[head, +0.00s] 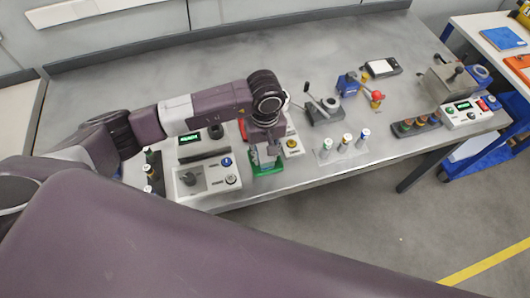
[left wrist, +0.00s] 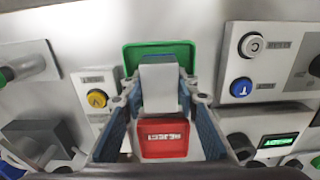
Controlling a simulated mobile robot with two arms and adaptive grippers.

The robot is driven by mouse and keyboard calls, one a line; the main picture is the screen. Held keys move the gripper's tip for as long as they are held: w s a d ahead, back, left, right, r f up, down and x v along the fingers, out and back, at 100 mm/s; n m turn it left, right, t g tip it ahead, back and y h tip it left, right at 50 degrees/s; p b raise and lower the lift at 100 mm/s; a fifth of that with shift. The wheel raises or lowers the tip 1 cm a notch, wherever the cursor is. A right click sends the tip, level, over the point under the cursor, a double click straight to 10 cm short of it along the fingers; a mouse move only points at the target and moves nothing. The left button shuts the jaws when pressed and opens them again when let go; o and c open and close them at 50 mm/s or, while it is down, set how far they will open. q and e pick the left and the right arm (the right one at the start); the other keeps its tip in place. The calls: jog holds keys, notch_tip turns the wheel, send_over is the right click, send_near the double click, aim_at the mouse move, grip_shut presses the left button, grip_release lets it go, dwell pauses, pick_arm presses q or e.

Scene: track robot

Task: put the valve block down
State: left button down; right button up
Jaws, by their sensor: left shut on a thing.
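My left gripper (head: 266,148) is over the green tray (head: 262,171) near the front edge of the bench. In the left wrist view, the gripper (left wrist: 160,95) has its two blue-padded fingers on either side of a light grey block (left wrist: 159,76), which I take as the valve block, and is shut on it. The block covers part of the green tray (left wrist: 130,58) beyond it. I cannot tell whether the block touches the tray floor or hangs above it. A red tray marked REJECT (left wrist: 164,138) shows between the fingers. My right gripper is not in view.
A control box with a joystick (head: 207,177) stands left of the green tray, close by. A small box with a yellow button (head: 292,145) is at its right. Farther right are several upright cylinders (head: 345,141) and a lever device (head: 324,108). The back of the bench (head: 200,75) is clear.

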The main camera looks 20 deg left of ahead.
aim_at(265, 153)
pick_arm(q)
jog(key=shift+f, duration=0.15)
jog(key=c, duration=1.8)
grip_release()
jog(key=shift+o, duration=0.2)
jog(key=shift+r, duration=0.5)
notch_tip(265, 153, up, 11)
jog(key=b, duration=0.2)
jog(key=shift+r+b, duration=0.2)
jog(key=shift+b, duration=0.15)
